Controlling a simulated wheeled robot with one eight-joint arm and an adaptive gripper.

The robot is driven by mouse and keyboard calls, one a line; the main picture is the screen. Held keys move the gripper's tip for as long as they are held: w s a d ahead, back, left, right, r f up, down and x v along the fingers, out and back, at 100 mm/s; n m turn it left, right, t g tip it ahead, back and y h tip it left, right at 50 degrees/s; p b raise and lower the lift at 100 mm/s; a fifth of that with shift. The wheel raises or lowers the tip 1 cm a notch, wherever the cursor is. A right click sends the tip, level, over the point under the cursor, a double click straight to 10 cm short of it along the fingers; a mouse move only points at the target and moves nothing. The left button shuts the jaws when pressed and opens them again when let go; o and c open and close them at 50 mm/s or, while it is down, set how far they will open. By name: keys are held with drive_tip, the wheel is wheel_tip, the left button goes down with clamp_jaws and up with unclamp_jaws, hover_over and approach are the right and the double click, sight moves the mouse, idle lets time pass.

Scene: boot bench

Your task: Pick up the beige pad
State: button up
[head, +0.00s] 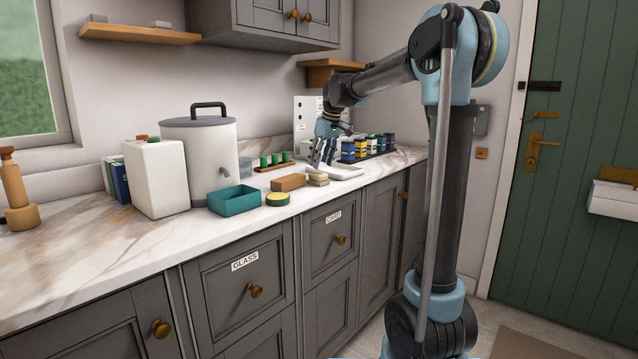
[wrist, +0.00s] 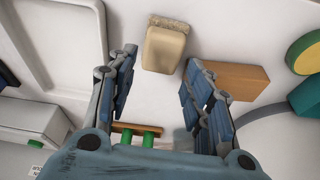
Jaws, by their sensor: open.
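The beige pad (wrist: 164,50) lies on the pale counter, just beyond and between my fingertips in the wrist view. A rough tan strip (wrist: 168,22) shows along its far edge. In the head view the beige pad (head: 318,176) sits between a brown block and a white tray. My gripper (wrist: 160,68) is open and empty, with a finger on each side of the gap. In the head view my gripper (head: 322,152) hangs above the counter close to the pad, fingers pointing down. I cannot tell the exact height left between them.
The brown block (head: 289,182) lies close to the pad, near my right finger in the wrist view. A white tray (head: 345,172) is on the other side. A round yellow-green tin (head: 278,199), a teal bin (head: 234,200) and several small jars (head: 362,148) stand nearby.

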sight(319, 173)
drive_tip(key=shift+s+x, duration=0.2)
drive_tip(key=shift+x, duration=2.35)
drive_tip(key=shift+s+d, duration=0.1)
drive_tip(key=shift+d, duration=0.05)
drive_tip(key=c, duration=0.7)
